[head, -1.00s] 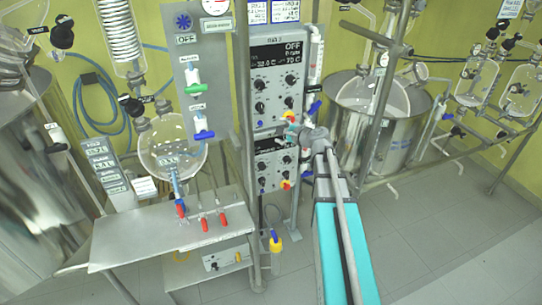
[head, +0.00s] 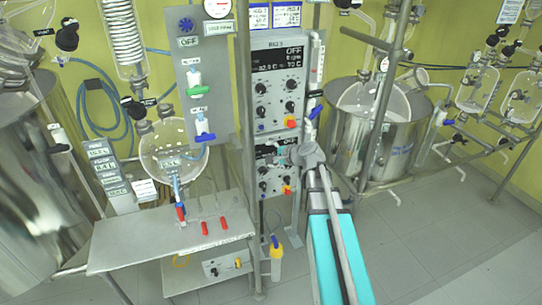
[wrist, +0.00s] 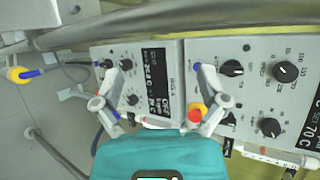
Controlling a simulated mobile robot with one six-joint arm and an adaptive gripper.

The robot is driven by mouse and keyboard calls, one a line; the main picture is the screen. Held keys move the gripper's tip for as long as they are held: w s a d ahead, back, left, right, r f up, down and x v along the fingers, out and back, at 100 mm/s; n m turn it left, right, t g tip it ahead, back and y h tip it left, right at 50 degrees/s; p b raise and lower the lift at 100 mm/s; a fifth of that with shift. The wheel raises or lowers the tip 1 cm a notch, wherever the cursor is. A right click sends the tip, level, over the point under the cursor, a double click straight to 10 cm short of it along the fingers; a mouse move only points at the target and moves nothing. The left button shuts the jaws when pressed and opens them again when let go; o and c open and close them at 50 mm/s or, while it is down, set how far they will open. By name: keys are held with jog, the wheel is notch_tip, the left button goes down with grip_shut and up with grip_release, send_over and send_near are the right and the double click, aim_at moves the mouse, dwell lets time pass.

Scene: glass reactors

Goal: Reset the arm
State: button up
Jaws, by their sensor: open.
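My arm (head: 328,220) reaches up from the bottom of the head view. My gripper (head: 283,154) is in front of the lower control box (head: 268,178) and partly covers its top. In the wrist view my gripper (wrist: 153,70) is open, its two grey fingers spread apart with nothing between them. The lower box with its dark display (wrist: 154,78) lies behind the gap. A red and yellow knob (wrist: 195,115) shows close to the right finger; I cannot tell whether they touch.
The upper control box (head: 278,80) reads OFF. A metal post (head: 245,130) stands just left of the boxes. A steel bench (head: 150,245) with red-handled tools is at left, below a round glass flask (head: 172,150). A steel vessel (head: 375,145) stands at right. The floor (head: 430,240) at right is clear.

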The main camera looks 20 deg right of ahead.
dwell(0.3)
jog(key=s+a+f+n+g+h, duration=0.1)
jog(key=s+a+f+n+g, duration=0.6)
jog(key=s+a, duration=0.25)
jog(key=s+f+n+g+h, duration=0.4)
jog(key=s+n, duration=0.4)
jog(key=s, duration=0.5)
jog(key=shift+h, duration=0.8)
jog(key=shift+f, duration=0.1)
dwell(0.3)
